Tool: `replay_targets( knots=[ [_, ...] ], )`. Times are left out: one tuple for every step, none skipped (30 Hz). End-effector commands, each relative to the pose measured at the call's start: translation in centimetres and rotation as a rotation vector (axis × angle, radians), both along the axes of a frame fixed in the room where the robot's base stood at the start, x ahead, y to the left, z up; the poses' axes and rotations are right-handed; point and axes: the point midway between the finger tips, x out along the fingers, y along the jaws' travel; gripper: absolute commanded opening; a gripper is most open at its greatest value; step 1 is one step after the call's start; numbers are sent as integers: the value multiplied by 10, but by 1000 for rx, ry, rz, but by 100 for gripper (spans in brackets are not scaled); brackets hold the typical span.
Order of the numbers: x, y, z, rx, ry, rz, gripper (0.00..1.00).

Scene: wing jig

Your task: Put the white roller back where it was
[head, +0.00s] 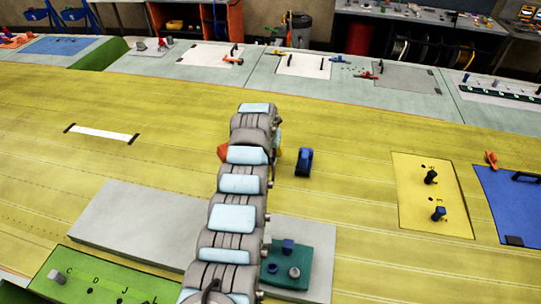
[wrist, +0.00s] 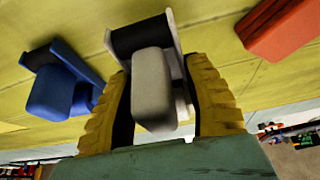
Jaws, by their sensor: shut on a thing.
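The white roller (wrist: 153,92), a pale rounded block in a bracket with a dark inside, is between the yellow ridged fingers of my gripper (wrist: 160,68) in the wrist view. My gripper is shut on it. The yellow wing surface lies close behind it; I cannot tell whether the roller touches it. In the head view my arm hides the white roller and most of my gripper.
A blue roller (head: 304,162) stands on the wing just right of my gripper; the wrist view shows it at left (wrist: 62,90). An orange object (head: 223,151) is on the other side, also in the wrist view (wrist: 284,28). A grey slab (head: 125,222) lies nearer.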

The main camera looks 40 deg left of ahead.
Motion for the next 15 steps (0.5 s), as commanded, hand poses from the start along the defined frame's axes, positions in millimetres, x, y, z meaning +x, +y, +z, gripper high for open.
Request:
replay_targets(
  knots=[
    [1, -1, -2, -1, 2, -1, 13],
    [1, -1, -6, -1, 3, 0, 13],
    [1, -1, -11, -3, 3, 0, 13],
    [1, -1, -14, -3, 3, 0, 13],
    [1, -1, -17, -1, 3, 0, 13],
    [1, 0, -21, -1, 2, 0, 13],
    [1, -1, -24, -1, 2, 0, 13],
    [1, -1, -27, -1, 2, -1, 13],
    [1, -1, -29, -1, 2, -1, 13],
    [1, -1, -30, -1, 2, -1, 13],
    [1, -1, -31, 0, 1, -1, 13],
    [1, -1, -31, 0, 1, -1, 13],
    [1, -1, -31, 0, 0, -1, 13],
    [1, 0, -31, 0, 0, -1, 13],
    [1, 0, -31, 0, 0, -1, 13]
  ],
)
